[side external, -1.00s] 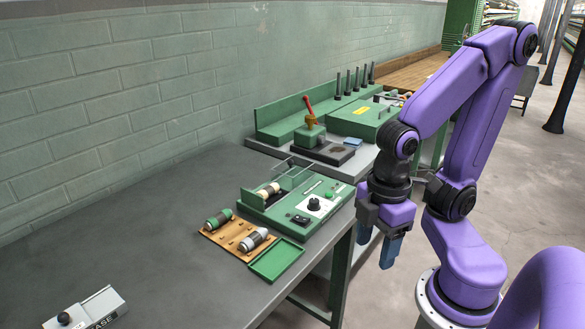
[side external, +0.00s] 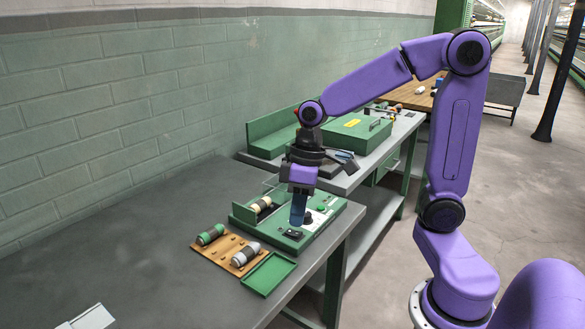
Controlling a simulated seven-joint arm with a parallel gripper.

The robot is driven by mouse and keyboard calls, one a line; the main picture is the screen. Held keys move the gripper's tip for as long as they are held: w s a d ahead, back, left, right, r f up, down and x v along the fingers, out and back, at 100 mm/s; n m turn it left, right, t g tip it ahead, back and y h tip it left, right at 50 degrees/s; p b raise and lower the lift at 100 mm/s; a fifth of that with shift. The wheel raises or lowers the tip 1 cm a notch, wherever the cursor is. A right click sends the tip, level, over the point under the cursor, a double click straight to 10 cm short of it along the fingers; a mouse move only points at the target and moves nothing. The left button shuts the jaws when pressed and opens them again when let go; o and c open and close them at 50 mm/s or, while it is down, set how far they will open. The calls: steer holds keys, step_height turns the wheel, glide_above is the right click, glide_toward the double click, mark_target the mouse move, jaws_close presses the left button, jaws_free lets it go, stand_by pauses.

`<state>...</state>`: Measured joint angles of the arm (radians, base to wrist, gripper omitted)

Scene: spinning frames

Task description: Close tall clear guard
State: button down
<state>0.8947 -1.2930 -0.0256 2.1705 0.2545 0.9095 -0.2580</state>
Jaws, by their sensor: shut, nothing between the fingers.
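The clear guard (side external: 271,187) is a thin transparent panel at the back of the green machine (side external: 322,216) on the grey bench. It is partly hidden behind my gripper, and I cannot tell its exact angle. The fingertips are in front of the guard and right of the bobbin. I cannot tell whether they touch the panel.
A wooden peg board (side external: 226,250) with a green bobbin (side external: 210,234) and a grey bobbin (side external: 245,254) lies left of the machine. A green tray (side external: 268,275) lies in front. The bench's left side is mostly clear. A second bench with green equipment (side external: 352,138) stands behind.

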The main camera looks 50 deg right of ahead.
steer(key=w+d+m+t, duration=0.1)
steer(key=w+d+m, duration=0.2)
steer(key=w+d, duration=0.5)
steer(key=w+d+m+t, duration=0.2)
steer(key=w+d+m, duration=0.2)
steer(key=d, duration=0.9)
steer(key=w+d+m+t, duration=0.3)
steer(key=w+d, duration=0.1)
steer(key=d, duration=1)
steer(key=x, duration=0.9)
steer(key=shift+a, duration=0.25)
steer(key=shift+w+a+f, duration=0.15)
steer(key=shift+w+a, duration=0.1)
steer(key=shift+a, duration=0.25)
steer(key=shift+w+a+f, duration=0.15)
steer(key=shift+w+a, duration=0.1)
steer(key=shift+a, duration=0.3)
steer(key=shift+w+a+f, duration=0.2)
steer(key=shift+w+a, duration=0.1)
steer(key=shift+a, duration=0.35)
